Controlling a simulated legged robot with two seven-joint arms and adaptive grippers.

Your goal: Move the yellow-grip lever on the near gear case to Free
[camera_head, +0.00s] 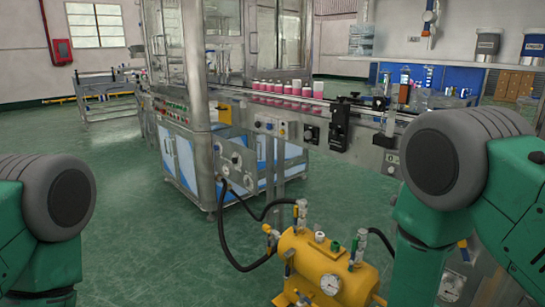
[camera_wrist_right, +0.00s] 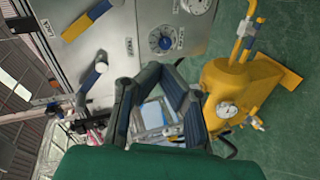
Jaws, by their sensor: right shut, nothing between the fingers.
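In the right wrist view a lever with a long yellow grip (camera_wrist_right: 99,10) and a dark blue part lies across a grey metal panel (camera_wrist_right: 118,52), likely the near gear case, at the upper left. My right gripper (camera_wrist_right: 160,76) is shut and empty, below the dial and apart from the yellow grip. In the head view my right arm hides both my right gripper and most of that area. My left gripper is out of view.
A yellow tank (camera_head: 312,262) with a gauge, valves and black hoses stands left of my right arm, and also shows in the wrist view (camera_wrist_right: 240,84). Behind it is a conveyor (camera_head: 350,108) with pink containers (camera_head: 280,88). The green floor (camera_head: 130,220) at left is clear.

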